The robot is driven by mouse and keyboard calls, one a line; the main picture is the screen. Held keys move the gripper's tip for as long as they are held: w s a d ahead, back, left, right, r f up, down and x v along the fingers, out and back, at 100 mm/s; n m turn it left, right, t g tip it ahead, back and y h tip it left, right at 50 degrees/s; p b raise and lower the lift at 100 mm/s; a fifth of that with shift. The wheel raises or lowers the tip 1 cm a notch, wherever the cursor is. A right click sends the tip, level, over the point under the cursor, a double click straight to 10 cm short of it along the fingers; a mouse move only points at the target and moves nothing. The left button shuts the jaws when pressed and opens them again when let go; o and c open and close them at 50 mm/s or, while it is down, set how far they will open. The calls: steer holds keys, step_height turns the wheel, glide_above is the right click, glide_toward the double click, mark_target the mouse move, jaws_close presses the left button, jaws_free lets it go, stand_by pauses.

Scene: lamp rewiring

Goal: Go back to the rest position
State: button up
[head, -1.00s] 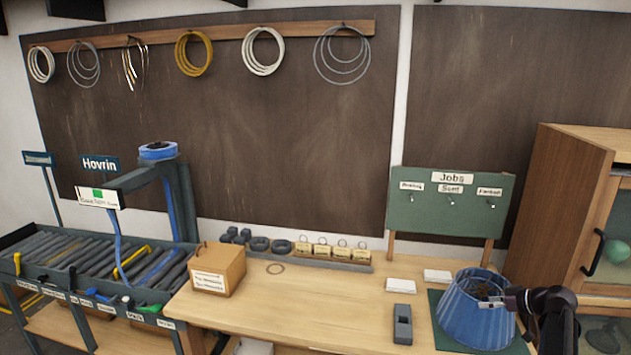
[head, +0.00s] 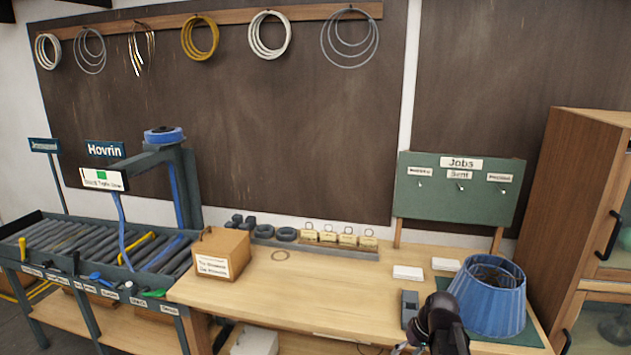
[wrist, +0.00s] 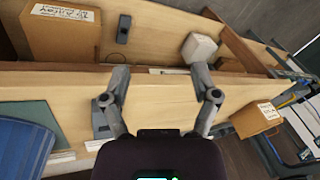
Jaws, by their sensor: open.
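My gripper (wrist: 160,78) is open and empty in the wrist view, with its two fingers spread over the front edge of the bench. In the head view, my dark arm is in front of the bench at the lower right, left of the lampshade, and the fingers are largely out of the picture. The blue lampshade (head: 490,298) stands on the green mat (head: 515,338) at the right of the bench. It also shows at the lower left of the wrist view (wrist: 18,150), apart from the gripper.
The wooden bench (head: 330,295) holds a labelled box (head: 221,254), a dark block (head: 410,306), white cards (head: 408,272) and a rack of small tagged items (head: 340,240). A green Jobs board (head: 460,203) stands behind. A cabinet (head: 575,200) is at the right. The bench's middle is largely clear.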

steer(key=s+a+f+m+g+h+b, duration=0.1)
steer(key=s+a+f+m+h+b, duration=0.1)
steer(key=s+a, duration=0.4)
steer(key=shift+s+a+f+h, duration=0.35)
steer(key=shift+s+f+h, duration=0.35)
steer(key=shift+f+h, duration=0.15)
stand_by(1.2)
